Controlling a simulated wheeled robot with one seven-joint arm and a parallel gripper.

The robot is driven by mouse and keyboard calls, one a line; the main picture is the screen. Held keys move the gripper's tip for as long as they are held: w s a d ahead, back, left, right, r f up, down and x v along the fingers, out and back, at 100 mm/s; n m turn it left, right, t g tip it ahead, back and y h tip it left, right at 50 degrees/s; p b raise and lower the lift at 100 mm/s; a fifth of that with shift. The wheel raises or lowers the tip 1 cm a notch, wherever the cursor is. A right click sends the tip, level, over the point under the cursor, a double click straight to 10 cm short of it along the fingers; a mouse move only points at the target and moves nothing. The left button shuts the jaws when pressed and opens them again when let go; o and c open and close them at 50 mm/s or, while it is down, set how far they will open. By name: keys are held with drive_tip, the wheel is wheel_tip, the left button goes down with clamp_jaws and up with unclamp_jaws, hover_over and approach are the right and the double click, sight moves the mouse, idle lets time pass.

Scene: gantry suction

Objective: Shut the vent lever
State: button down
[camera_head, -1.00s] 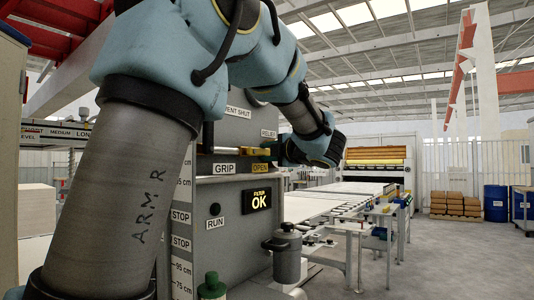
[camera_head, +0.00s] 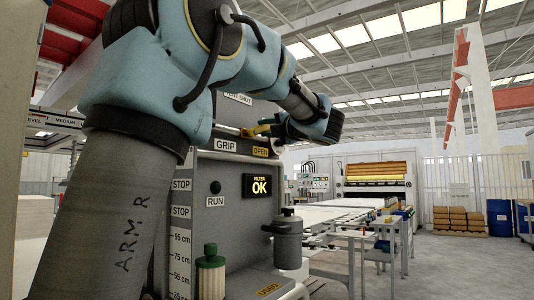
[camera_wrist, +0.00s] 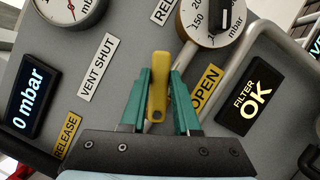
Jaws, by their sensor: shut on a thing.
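The yellow vent lever (camera_wrist: 158,88) stands between the green fingers of my gripper (camera_wrist: 160,80) in the wrist view. The fingers are closed on it from both sides. The lever is closer to the yellow "OPEN" label (camera_wrist: 206,88) than to the white "VENT SHUT" label (camera_wrist: 97,68). In the head view my gripper (camera_head: 263,128) is small at the front of the grey panel (camera_head: 228,172), above the "OPEN" label (camera_head: 261,152). My arm hides much of the panel's upper part there, and the lever's pivot cannot be made out.
A round gauge dial (camera_wrist: 212,20), a "0 mbar" display (camera_wrist: 30,97) and a "FILTER OK" display (camera_wrist: 250,96) surround the lever. A green-capped filter (camera_head: 210,262) and a grey canister (camera_head: 287,240) stick out below. A conveyor (camera_head: 335,213) runs behind; open floor lies right.

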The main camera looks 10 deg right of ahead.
drive_tip(key=n+b, duration=0.1)
drive_tip(key=b, duration=0.1)
drive_tip(key=n+y+b, duration=0.1)
drive_tip(key=n+b, duration=0.2)
drive_tip(key=b, duration=0.1)
drive_tip(key=shift+s+a+y+b, duration=0.2)
drive_tip(key=shift+a+y+b, duration=0.05)
drive_tip(key=shift+y+b, duration=0.15)
drive_tip(key=shift+s+a+r+n+g+y+b, duration=0.35)
drive_tip(key=shift+n+y+b, duration=0.6)
drive_tip(key=shift+n+b, duration=0.95)
drive_tip(key=shift+s+a+r+n+g+y+b, duration=0.35)
drive_tip(key=shift+n+y+b, duration=0.85)
drive_tip(key=shift+n, duration=1.25)
drive_tip(key=shift+s+a+r+n+g+y+b, duration=0.3)
drive_tip(key=shift+n+y+b, duration=0.45)
drive_tip(key=shift+n+b, duration=1.2)
drive_tip(key=shift+a+r+n, duration=0.1)
drive_tip(key=shift+r+n, duration=0.05)
drive_tip(key=shift+n, duration=0.35)
drive_tip(key=c, duration=0.6)
unclamp_jaws()
drive_tip(key=shift+c, duration=0.2)
